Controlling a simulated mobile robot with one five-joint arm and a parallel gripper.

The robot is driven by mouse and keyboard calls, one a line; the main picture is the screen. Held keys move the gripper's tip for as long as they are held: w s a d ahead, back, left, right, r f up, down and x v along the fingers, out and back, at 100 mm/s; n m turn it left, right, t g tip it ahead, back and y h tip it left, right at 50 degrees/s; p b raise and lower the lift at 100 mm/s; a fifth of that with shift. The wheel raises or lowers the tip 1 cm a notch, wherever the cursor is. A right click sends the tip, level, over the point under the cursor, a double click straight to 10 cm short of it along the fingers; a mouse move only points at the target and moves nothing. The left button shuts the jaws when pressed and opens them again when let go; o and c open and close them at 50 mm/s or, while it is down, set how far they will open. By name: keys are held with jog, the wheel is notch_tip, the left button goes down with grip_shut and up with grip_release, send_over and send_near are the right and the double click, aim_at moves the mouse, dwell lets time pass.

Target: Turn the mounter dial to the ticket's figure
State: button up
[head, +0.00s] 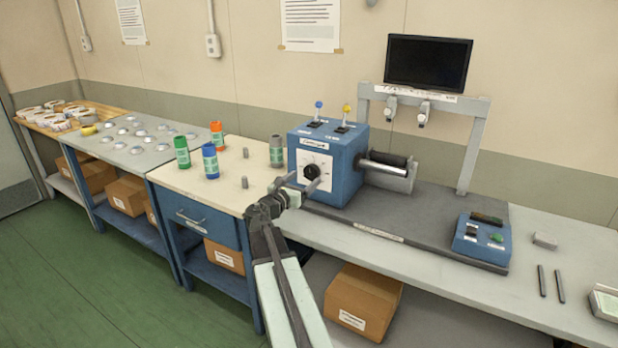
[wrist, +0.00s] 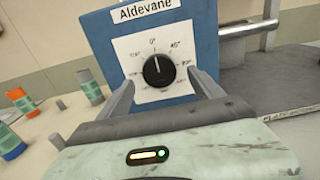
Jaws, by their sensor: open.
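The mounter dial is a black knob (wrist: 158,71) on a white scale plate, on the front of a blue box (head: 328,160) labelled "Aldevane". In the wrist view its white mark points up, close to 0°; 45° is marked to the upper right. The knob also shows in the head view (head: 311,172). My gripper (wrist: 160,77) is open, with one finger on each side of the knob in the picture. I cannot tell whether they touch it. In the head view my gripper (head: 294,184) is in front of the box. No ticket figure is readable.
Green (head: 182,152), blue (head: 210,160), orange (head: 217,135) and grey (head: 276,150) rolls stand on the bench to the left. A roller (head: 385,166) sticks out of the box's right side.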

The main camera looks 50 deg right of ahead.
aim_at(310, 173)
jog(key=x, duration=0.4)
jog(key=shift+d, duration=0.15)
jog(key=c, duration=1.2)
jog(key=shift+a+f, duration=0.1)
jog(key=shift+a, duration=0.25)
jog(key=shift+c, duration=0.9)
jog(key=shift+d, duration=0.25)
jog(key=shift+m, duration=0.4)
